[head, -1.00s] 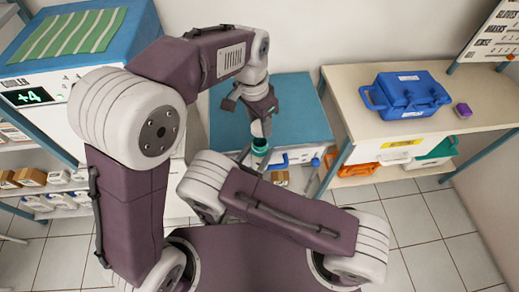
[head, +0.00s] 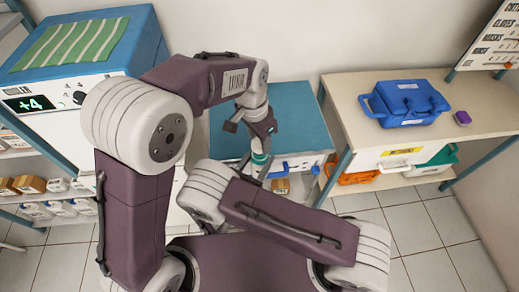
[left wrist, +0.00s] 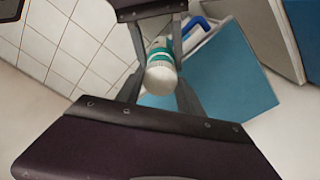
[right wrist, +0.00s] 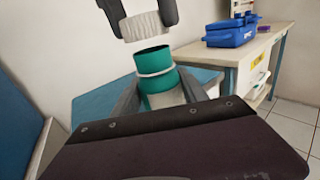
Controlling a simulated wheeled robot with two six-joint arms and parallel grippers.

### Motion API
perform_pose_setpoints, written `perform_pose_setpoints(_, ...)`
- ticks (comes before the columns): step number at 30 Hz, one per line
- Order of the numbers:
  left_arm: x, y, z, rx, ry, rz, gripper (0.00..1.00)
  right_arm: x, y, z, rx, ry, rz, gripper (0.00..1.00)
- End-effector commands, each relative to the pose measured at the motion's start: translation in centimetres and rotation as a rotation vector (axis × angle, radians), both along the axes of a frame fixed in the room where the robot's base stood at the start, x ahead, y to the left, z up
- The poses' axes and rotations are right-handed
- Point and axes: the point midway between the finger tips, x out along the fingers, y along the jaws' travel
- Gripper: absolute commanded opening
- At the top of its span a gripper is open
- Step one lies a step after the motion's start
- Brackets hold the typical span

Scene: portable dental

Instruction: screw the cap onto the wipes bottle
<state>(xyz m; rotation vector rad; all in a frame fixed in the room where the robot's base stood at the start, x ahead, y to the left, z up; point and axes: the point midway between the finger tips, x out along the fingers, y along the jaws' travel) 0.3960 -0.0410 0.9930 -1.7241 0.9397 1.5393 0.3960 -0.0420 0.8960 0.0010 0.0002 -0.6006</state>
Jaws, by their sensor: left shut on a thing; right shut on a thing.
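The wipes bottle (right wrist: 157,76) is a teal cylinder with a pale ring, roughly upright, its open rim facing up in the right wrist view. My right gripper (right wrist: 160,98) is shut on its lower body. The white ribbed cap (right wrist: 142,27) is just above the rim, with a narrow gap and slightly off to the left. My left gripper (right wrist: 137,14) is shut on the cap from above. In the left wrist view, the cap (left wrist: 161,78) covers much of the bottle (left wrist: 159,47). In the head view, my left gripper (head: 262,138) hides the cap above the bottle (head: 259,158).
A blue-topped cabinet (head: 300,118) stands behind and below the bottle. To the right, a beige table (head: 350,105) carries a blue case (head: 405,103) and a small purple block (head: 462,118). A blue unit with a striped green towel (head: 70,41) stands at the left.

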Motion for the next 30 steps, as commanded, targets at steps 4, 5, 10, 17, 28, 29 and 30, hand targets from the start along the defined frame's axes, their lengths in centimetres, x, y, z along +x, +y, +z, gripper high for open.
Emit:
perform_pose_setpoints(4, 0.0, 0.0, 0.0, 0.000, 0.000, 0.000, 0.07, 0.0, 0.0, 0.0, -0.001, -0.001, 0.000, 0.00)
perform_pose_setpoints(5, 0.0, 0.0, 0.0, 0.000, 0.000, 0.000, 0.07, 0.0, 0.0, 0.0, -0.001, -0.001, 0.000, 0.00)
perform_pose_setpoints(10, 0.0, 0.0, -0.5, 0.000, 0.000, 0.000, 0.07, 0.0, 0.0, 0.0, 0.000, 0.000, 0.000, 0.00)
perform_pose_setpoints(17, 0.0, 0.0, -1.8, 0.000, 0.001, 0.000, 0.07, 0.0, 0.0, 0.0, -0.001, -0.001, 0.000, 0.00)
perform_pose_setpoints(28, 0.0, 0.0, -1.8, 0.000, 0.000, -0.001, 0.07, 0.0, 0.0, 0.0, -0.001, -0.001, 0.000, 0.00)
perform_pose_setpoints(29, 0.0, 0.0, -1.8, 0.000, 0.000, -0.001, 0.07, 0.0, 0.0, 0.0, -0.001, -0.001, 0.000, 0.00)
perform_pose_setpoints(30, 0.0, 0.0, -1.8, 0.000, 0.000, 0.000, 0.07, 0.0, 0.0, 0.0, 0.000, 0.000, 0.000, 0.00)
